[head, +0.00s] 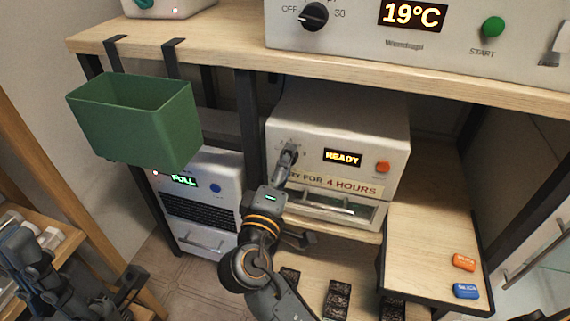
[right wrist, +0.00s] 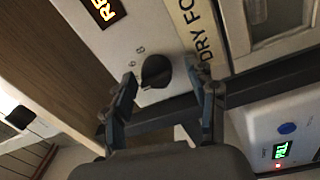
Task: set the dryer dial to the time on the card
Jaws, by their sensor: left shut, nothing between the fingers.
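The dryer (head: 340,125) is a cream box on the lower shelf, with a lit READY display (head: 342,158). The card (head: 345,186) on its front shows "4 HOURS"; its start is hidden by my right arm in the head view. The black dial (right wrist: 156,72) shows in the right wrist view, with small numbers beside it; its setting is unclear. My right gripper (head: 288,152) is at the dial. In the right wrist view, its open fingers (right wrist: 163,88) stand either side of the dial, with gaps. My left gripper (head: 46,240) is shut and empty at far left.
A green bin (head: 135,115) hangs from the upper shelf at left. A white unit reading FULL (head: 200,195) stands below it. Above is a box showing 19°C (head: 412,16). Orange (head: 464,262) and blue (head: 466,291) blocks lie on the right-hand board, otherwise clear.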

